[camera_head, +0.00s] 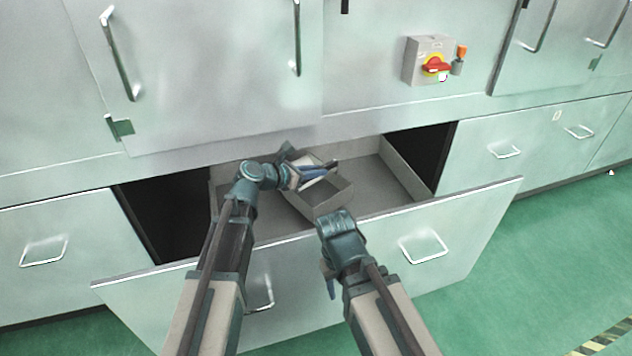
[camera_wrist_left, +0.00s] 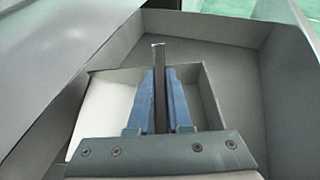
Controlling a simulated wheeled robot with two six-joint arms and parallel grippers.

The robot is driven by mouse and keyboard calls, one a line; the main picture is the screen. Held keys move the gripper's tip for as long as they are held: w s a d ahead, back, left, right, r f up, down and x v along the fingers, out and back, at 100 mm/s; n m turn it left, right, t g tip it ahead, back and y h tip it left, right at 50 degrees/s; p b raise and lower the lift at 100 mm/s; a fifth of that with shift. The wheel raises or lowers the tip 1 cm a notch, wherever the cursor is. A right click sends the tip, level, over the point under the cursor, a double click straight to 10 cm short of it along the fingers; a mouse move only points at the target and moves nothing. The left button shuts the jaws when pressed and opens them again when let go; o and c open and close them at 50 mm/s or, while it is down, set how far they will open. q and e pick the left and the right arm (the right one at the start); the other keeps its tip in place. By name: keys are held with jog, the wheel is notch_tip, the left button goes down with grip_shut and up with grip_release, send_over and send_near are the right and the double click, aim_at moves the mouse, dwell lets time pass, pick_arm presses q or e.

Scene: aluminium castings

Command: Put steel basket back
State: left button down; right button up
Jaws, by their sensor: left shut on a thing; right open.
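The steel basket (camera_head: 335,196) is a grey open-topped box inside the pulled-out drawer (camera_head: 400,176), turned at an angle to the drawer walls. My left gripper (camera_head: 318,171) reaches over the drawer front and is shut on the basket. In the left wrist view its blue fingers (camera_wrist_left: 161,98) close on a dark narrow strip across the basket (camera_wrist_left: 212,98), seemingly its handle. I cannot tell whether the basket's bottom touches the drawer floor. My right gripper (camera_head: 329,280) is open and empty, outside the drawer front, between its two handles; its fingers are partly hidden.
The drawer front (camera_head: 340,250) has wire handles at left (camera_head: 260,293) and right (camera_head: 424,247). The cabinet face overhangs the drawer's back. A red-yellow switch box (camera_head: 428,62) is above right. Drawer floor is free right of the basket. Green floor (camera_head: 530,270) is clear.

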aim_at(316, 196)
pick_arm(q)
jog(key=shift+f+b, duration=1.3)
jog(key=shift+f, duration=0.3)
jog(key=shift+f, duration=0.15)
jog(key=c, duration=0.8)
grip_release()
jog(key=shift+c, duration=0.2)
jog(key=shift+s+a+r, duration=0.1)
jog(key=shift+r, duration=0.25)
jog(key=p+v, duration=0.4)
jog(key=v, duration=0.7)
jog(key=shift+s+a+p, duration=0.3)
jog(key=shift+p, duration=0.05)
